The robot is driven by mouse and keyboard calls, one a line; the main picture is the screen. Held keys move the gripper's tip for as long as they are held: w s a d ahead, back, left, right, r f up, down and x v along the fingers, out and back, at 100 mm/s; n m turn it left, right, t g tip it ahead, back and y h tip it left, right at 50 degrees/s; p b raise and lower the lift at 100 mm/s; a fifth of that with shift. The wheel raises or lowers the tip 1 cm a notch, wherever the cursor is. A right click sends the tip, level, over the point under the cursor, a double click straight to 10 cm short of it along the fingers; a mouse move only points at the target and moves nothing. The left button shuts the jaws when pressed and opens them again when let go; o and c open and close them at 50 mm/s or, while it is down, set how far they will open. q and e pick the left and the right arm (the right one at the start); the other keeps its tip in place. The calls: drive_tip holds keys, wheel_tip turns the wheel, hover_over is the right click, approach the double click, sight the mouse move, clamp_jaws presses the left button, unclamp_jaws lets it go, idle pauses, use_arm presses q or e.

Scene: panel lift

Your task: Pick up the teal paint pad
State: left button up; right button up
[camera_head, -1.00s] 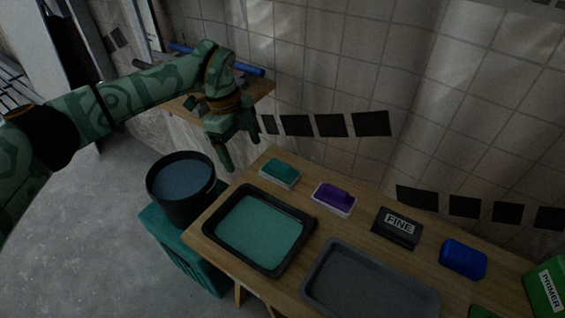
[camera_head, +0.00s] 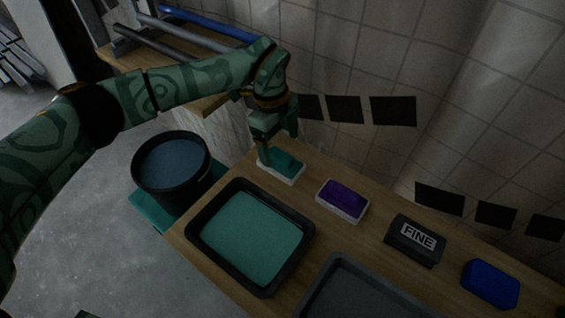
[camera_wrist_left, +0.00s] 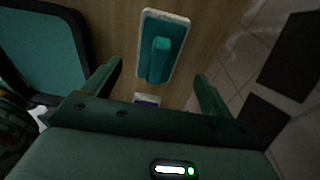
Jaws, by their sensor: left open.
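The teal paint pad (camera_head: 285,165), a teal block with a raised grip on a white base, lies on the wooden table near its far edge. My left gripper (camera_head: 279,148) is just above it, pointing down, and partly hides it. In the left wrist view the teal pad (camera_wrist_left: 178,50) shows with its raised grip upright in the picture, between and beyond the two finger tips. My left gripper (camera_wrist_left: 158,76) is open with nothing between its fingers. I cannot tell if a finger touches the pad. My right gripper is not in view.
A purple pad (camera_head: 343,199), a black FINE block (camera_head: 415,240) and a blue block (camera_head: 490,284) stand to the right. A black tray of teal paint (camera_head: 197,222) and a grey tray (camera_head: 350,290) lie in front. A dark bucket (camera_head: 171,174) stands left.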

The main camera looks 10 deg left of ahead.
sight(281, 153)
use_arm(q)
drive_tip(key=shift+d+f, duration=0.1)
drive_tip(key=shift+f, duration=0.25)
drive_tip(key=f+b, duration=0.2)
drive_tip(key=f, duration=0.1)
drive_tip(key=f+b, duration=0.1)
drive_tip(key=f, duration=0.1)
drive_tip(key=shift+s+d+f, duration=0.1)
drive_tip(key=shift+s+d, duration=0.15)
drive_tip(key=shift+d, duration=0.05)
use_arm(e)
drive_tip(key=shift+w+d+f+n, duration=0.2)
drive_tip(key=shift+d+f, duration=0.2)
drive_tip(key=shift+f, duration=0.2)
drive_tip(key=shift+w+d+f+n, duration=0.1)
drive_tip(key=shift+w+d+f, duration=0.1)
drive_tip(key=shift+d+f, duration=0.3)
use_arm(q)
drive_tip(key=shift+s+r, duration=0.1)
drive_tip(key=shift+r, duration=0.1)
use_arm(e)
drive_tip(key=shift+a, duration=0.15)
use_arm(q)
drive_tip(key=c, duration=1.1)
